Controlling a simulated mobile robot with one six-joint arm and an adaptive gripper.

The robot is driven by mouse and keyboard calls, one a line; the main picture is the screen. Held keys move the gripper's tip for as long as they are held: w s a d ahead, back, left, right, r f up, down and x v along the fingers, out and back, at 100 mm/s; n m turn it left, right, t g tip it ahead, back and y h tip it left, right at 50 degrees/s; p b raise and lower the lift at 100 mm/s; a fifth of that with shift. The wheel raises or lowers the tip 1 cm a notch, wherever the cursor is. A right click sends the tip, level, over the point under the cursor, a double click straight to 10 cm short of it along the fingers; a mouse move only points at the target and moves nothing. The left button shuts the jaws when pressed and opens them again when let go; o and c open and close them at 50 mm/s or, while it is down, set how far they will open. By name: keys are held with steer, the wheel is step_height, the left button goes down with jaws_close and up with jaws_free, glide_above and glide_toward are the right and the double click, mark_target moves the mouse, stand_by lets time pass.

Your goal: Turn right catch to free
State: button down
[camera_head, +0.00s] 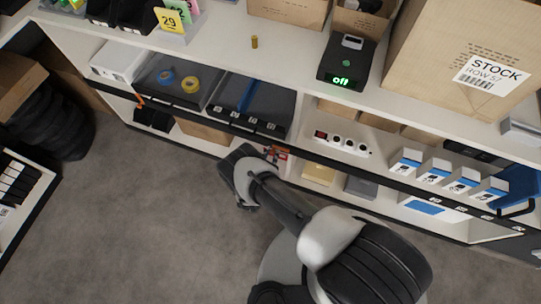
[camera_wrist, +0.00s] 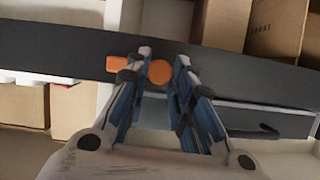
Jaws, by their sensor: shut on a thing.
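The right catch (camera_wrist: 160,73) is orange, with a round end between my fingers and a flat arm reaching left past the left finger. It sits on a dark bar (camera_wrist: 50,48) that crosses the wrist view. My gripper (camera_wrist: 163,62) is shut on the catch, one finger on each side of the round end. Another orange catch (camera_head: 138,99) shows at the left end of the dark bar (camera_head: 190,112).
Above the bar, the shelf holds dark trays (camera_head: 250,103) and a white power strip (camera_head: 342,144). Small blue-and-white boxes (camera_head: 433,172) stand right. A black device (camera_head: 345,62) reading "off" and a large carton (camera_head: 465,50) are on the top. The grey floor (camera_head: 130,210) is clear at left.

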steer(key=shift+m+y, duration=0.3)
steer(key=shift+m, duration=0.3)
steer(key=c, duration=1.4)
jaws_free()
steer(key=v, duration=1.2)
steer(key=shift+d, duration=0.1)
